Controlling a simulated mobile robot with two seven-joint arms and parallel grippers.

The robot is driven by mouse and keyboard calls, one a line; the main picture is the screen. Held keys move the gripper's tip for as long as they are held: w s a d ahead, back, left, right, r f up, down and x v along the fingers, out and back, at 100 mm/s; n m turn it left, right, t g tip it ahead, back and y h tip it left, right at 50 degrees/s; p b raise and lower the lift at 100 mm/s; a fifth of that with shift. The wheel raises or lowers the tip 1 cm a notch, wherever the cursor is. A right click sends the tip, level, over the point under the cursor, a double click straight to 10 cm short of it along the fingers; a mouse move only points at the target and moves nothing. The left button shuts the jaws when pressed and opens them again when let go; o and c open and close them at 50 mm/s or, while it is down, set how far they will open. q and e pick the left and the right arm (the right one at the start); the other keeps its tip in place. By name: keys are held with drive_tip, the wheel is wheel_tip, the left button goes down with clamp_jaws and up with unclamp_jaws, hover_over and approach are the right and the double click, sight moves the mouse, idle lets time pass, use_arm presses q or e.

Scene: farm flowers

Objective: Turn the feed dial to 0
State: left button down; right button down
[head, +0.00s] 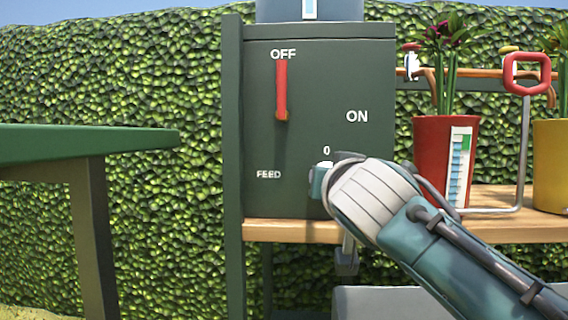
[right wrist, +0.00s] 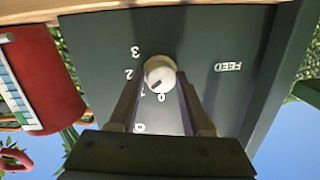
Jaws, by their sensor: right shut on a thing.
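The feed dial is a small white round knob (right wrist: 160,72) on a dark green panel (head: 320,75). In the right wrist view, which is upside down, 0, 1, 2 and 3 run around it. A short dark mark on the knob points down and left in that view, roughly toward the 1. My right gripper (right wrist: 160,95) is shut on the knob, one finger on each side. In the head view my right gripper (head: 322,178) hides most of the dial; the 0 shows just above it. My left gripper is in neither view.
A red lever (head: 281,88) hangs on the panel below OFF, above the dial. Right of the panel, a red flowerpot (head: 430,150) and a yellow pot (head: 552,160) stand on a wooden shelf (head: 490,225). A green table (head: 90,142) stands at left.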

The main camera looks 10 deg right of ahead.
drive_tip(key=shift+n+g+h+p, duration=0.3)
drive_tip(key=shift+n+p, duration=0.75)
drive_tip(key=shift+n, duration=1.35)
drive_tip(key=shift+n+g+h+p, duration=0.1)
drive_tip(key=shift+n+h+p, duration=0.3)
drive_tip(key=shift+n+p, duration=1.3)
drive_tip(key=shift+f+n+b, duration=0.2)
drive_tip(key=shift+n+b, duration=0.45)
drive_tip(key=shift+n, duration=0.25)
